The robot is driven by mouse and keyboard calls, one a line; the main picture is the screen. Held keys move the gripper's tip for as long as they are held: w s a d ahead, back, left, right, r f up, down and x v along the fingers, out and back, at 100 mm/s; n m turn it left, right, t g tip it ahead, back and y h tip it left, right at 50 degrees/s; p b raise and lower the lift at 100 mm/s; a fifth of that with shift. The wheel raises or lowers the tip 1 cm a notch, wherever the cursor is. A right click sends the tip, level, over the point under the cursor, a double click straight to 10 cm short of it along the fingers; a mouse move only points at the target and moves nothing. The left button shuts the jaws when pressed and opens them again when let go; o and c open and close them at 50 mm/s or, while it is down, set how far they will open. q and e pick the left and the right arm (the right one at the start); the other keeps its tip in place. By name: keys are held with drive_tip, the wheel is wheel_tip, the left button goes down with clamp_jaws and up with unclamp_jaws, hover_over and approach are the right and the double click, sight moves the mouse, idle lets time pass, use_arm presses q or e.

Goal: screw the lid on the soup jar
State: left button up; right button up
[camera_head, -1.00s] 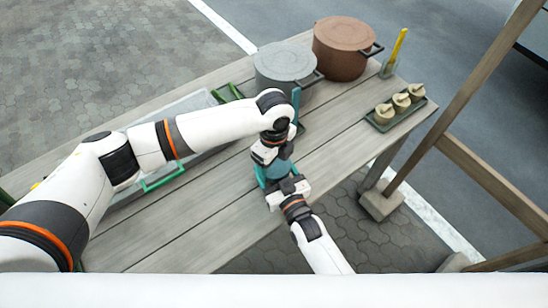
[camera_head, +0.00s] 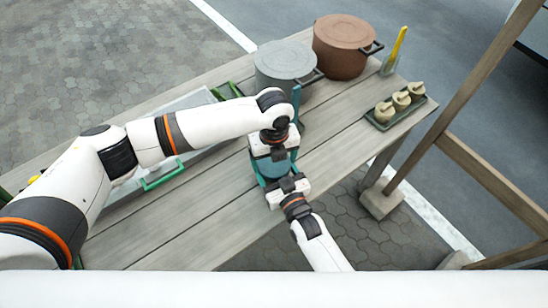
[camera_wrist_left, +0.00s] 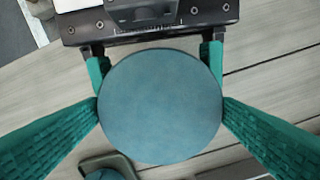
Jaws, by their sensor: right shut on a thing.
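The round teal lid (camera_wrist_left: 160,106) fills the middle of the left wrist view and covers the jar's mouth from above. In the head view the blue soup jar (camera_head: 272,168) stands near the table's front edge, partly hidden by my grippers. My left gripper (camera_head: 275,158) is above it, pointing down. Its textured green fingers are spread on either side of the lid, close to its rim; I cannot tell whether they touch. My right gripper (camera_head: 285,180) is shut on the jar from the front. Its body also shows at the top of the left wrist view.
A grey pot (camera_head: 284,65) and a brown pot (camera_head: 342,48) stand at the back of the table (camera_head: 190,235). A green tray (camera_head: 400,112) with several small pale pots lies at the right. A yellow-handled tool stands in a holder (camera_head: 389,66). A green-handled tray lies behind my left arm.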

use_arm(q)
drive_tip(key=shift+o, duration=1.1)
drive_tip(key=shift+r, duration=0.1)
